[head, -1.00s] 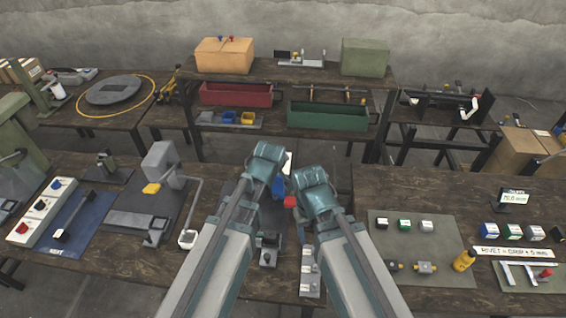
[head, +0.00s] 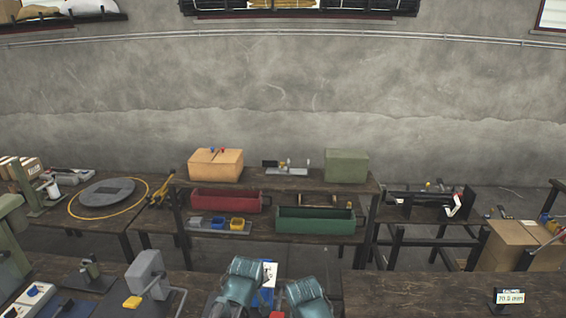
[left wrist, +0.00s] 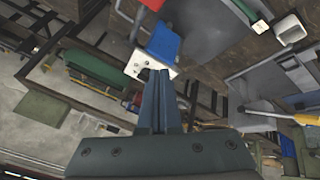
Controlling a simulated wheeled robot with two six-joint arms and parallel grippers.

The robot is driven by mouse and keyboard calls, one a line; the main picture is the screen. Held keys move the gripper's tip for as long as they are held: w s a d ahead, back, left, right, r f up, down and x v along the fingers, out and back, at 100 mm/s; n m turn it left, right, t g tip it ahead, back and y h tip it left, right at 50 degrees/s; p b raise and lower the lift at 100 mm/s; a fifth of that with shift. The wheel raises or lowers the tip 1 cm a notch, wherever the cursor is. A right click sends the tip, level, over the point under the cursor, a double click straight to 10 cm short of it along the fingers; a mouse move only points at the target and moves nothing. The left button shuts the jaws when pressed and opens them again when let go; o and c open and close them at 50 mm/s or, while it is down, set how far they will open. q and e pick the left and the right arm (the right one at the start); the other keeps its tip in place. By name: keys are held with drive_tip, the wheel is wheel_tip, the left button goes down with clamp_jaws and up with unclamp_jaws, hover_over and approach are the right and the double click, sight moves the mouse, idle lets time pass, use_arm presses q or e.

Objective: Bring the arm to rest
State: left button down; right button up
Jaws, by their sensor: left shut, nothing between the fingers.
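My left gripper (left wrist: 161,76) shows in the left wrist view with its two dark fingers together and nothing between them. Beyond its tips in that view is a blue and white piece (left wrist: 163,42); I cannot tell how far it is from the fingers. My left arm (head: 237,287) and my right arm (head: 307,298) show only as teal links at the bottom of the head view, side by side with a gap. Both grippers are hidden there. The right gripper is in no view.
A shelf bench at the back holds an orange box (head: 215,164), a green box (head: 347,166), a red bin (head: 226,200) and a green bin (head: 316,224). A grey press (head: 147,272) stands left of my arms. A small display (head: 510,297) stands on the right bench (head: 420,295).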

use_arm(q)
drive_tip(key=s+a+f+m+g, duration=0.3)
drive_tip(key=s+a+m+g, duration=0.2)
drive_tip(key=s+a+m, duration=0.5)
drive_tip(key=s+d+f+b, duration=0.4)
drive_tip(key=d+f+b, duration=0.2)
drive_tip(key=f+b, duration=0.2)
drive_tip(key=s+d+f+g+y+b, duration=0.1)
drive_tip(key=s+d+f+b, duration=0.2)
drive_tip(key=d+f+b, duration=0.3)
drive_tip(key=shift+s+d+f+m+b, duration=0.3)
drive_tip(key=shift+s+f+b, duration=0.05)
drive_tip(key=shift+f+b, duration=0.55)
use_arm(e)
wheel_tip(320, 180, down, 16)
drive_tip(key=shift+r, duration=0.15)
use_arm(q)
drive_tip(key=shift+a+r+y, duration=0.1)
drive_tip(key=shift+y, duration=0.2)
use_arm(e)
drive_tip(key=shift+a, duration=0.15)
